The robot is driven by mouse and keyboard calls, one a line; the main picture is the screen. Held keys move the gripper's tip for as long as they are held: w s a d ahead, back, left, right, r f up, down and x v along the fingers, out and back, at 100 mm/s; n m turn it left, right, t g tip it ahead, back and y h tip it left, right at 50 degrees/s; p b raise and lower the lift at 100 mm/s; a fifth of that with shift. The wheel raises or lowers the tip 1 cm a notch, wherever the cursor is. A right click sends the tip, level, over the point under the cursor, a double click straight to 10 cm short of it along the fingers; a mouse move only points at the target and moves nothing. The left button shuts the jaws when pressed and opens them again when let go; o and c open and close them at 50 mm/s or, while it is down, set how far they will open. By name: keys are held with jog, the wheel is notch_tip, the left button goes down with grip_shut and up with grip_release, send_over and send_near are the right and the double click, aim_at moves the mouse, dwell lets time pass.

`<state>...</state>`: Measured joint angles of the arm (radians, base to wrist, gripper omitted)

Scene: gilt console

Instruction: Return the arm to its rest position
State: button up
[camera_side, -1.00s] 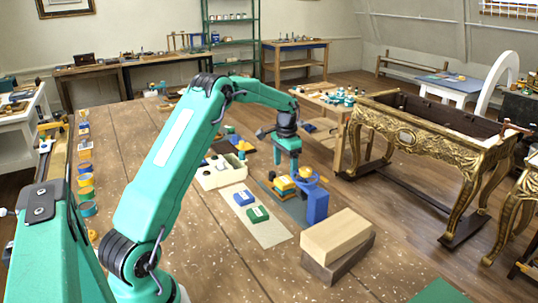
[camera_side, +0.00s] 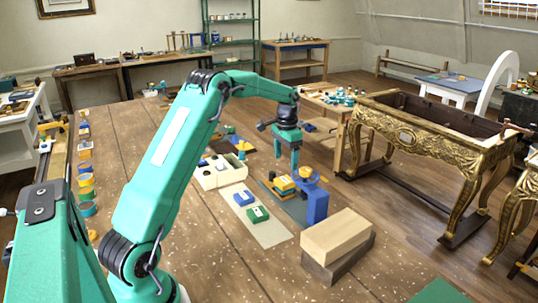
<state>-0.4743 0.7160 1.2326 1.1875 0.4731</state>
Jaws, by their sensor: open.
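My gripper (camera_side: 287,160) hangs from the teal arm (camera_side: 180,150) and points down over the far right part of the wooden work surface. Its two teal fingers are apart with nothing visible between them.
A blue stand with a yellow top (camera_side: 316,201) is right of the blocks. A cream container (camera_side: 217,172), a pale strip (camera_side: 263,231) with blue and green blocks, and stacked wood blocks (camera_side: 335,237) are nearby. A gilt console (camera_side: 440,143) stands at the right.

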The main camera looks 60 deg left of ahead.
jog(key=s+d+r+t, duration=0.3)
jog(key=s+d+r, duration=0.7)
jog(key=d+r, duration=0.5)
jog(key=s+d+f+t, duration=0.1)
jog(key=s+d, duration=0.4)
jog(key=s, duration=0.4)
jog(key=s+d+f+t, duration=0.1)
jog(key=s+d+f, duration=0.1)
jog(key=s+d, duration=0.4)
jog(key=s, duration=0.3)
jog(key=shift+s+t, duration=0.3)
